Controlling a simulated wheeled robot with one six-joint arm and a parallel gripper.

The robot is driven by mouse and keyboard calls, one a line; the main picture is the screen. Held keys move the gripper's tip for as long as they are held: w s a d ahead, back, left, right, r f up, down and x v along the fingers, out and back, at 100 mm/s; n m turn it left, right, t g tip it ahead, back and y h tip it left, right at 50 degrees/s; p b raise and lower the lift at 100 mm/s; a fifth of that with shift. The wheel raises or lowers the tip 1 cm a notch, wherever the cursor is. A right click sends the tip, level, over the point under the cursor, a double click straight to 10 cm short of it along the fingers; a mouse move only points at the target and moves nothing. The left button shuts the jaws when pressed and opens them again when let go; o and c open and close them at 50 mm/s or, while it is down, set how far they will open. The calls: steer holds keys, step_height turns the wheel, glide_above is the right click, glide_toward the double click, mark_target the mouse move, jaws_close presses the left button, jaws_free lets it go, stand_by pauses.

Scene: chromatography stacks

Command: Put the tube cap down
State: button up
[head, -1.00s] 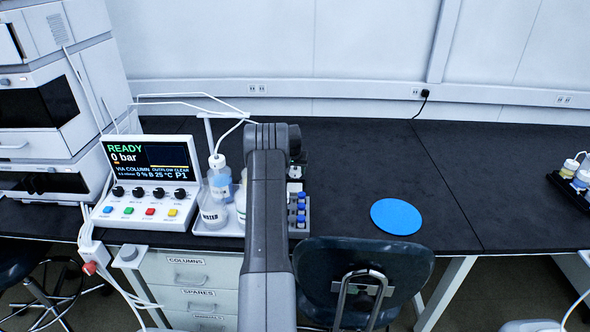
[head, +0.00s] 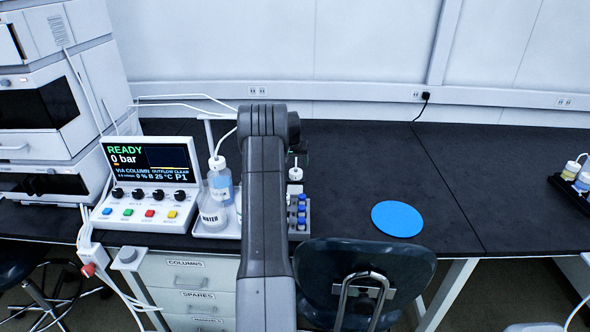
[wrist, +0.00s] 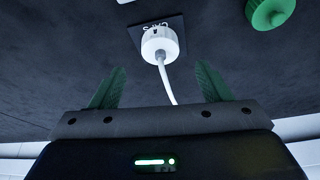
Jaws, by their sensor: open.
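The tube cap (wrist: 160,44) is a white ribbed cap with a thin white tube rising from it. In the wrist view it rests on a small dark mat marked CAPS (wrist: 177,27), on the black bench. In the head view the cap (head: 295,174) shows just right of my arm. My gripper (wrist: 156,76) has its two green fingers spread wide. The cap lies beyond the fingertips, with clear space around it, and nothing is between the fingers except the tube passing behind. My arm hides the gripper in the head view.
A green cap (wrist: 270,12) is at the wrist view's upper right. The control panel (head: 150,185) is left. The bench around the blue disc (head: 397,219) is mostly clear.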

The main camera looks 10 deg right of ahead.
steer(key=shift+v, duration=2.5)
